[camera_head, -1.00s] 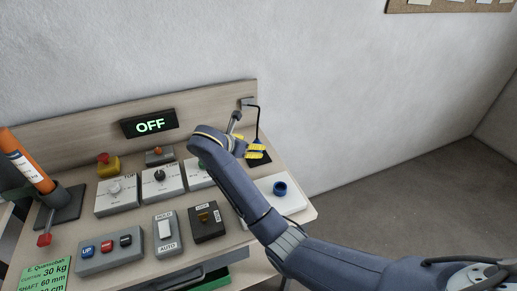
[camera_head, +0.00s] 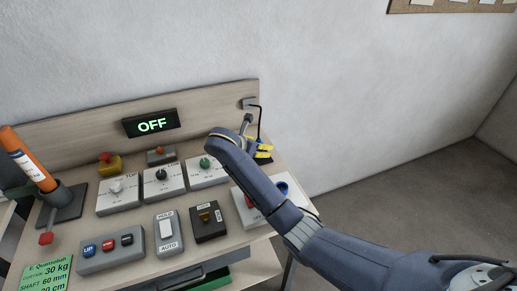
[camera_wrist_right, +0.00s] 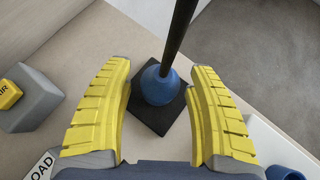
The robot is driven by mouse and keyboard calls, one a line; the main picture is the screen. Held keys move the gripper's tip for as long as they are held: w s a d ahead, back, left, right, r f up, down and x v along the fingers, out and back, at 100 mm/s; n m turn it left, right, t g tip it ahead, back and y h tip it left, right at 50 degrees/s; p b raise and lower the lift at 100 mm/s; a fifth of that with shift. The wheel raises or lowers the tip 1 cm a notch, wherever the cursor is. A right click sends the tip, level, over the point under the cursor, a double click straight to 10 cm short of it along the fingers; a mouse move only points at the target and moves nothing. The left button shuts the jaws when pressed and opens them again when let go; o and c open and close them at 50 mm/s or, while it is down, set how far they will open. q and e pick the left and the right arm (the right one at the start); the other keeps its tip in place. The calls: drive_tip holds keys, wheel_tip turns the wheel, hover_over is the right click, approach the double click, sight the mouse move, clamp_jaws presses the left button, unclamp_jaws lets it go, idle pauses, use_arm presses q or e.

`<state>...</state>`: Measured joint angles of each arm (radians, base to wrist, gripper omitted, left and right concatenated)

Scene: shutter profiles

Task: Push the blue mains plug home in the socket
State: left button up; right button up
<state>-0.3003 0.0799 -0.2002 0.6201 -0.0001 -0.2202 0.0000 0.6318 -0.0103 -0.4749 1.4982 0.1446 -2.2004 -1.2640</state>
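The blue mains plug (camera_wrist_right: 159,86) stands upright on a small black square stand (camera_wrist_right: 150,117) in the right wrist view, its thick black cable (camera_wrist_right: 180,32) rising from its top. My right gripper (camera_wrist_right: 160,95) is open, with a yellow-padded finger on each side of the plug and a visible gap to both. In the head view the right gripper (camera_head: 263,151) is at the board's back right; the plug is hidden there. The blue socket (camera_head: 283,188) is on a white box at the front right, partly behind my right arm; its rim (camera_wrist_right: 286,173) shows in the wrist view. My left gripper is not in view.
Control boxes with knobs (camera_head: 162,181) stand left of the gripper, with switch boxes (camera_head: 208,222) in front. A display (camera_head: 151,123) reads OFF. The cable (camera_head: 261,118) runs to a bracket on the back panel. An orange tube (camera_head: 27,160) stands far left.

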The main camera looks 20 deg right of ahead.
drive_tip(key=c, duration=1.1)
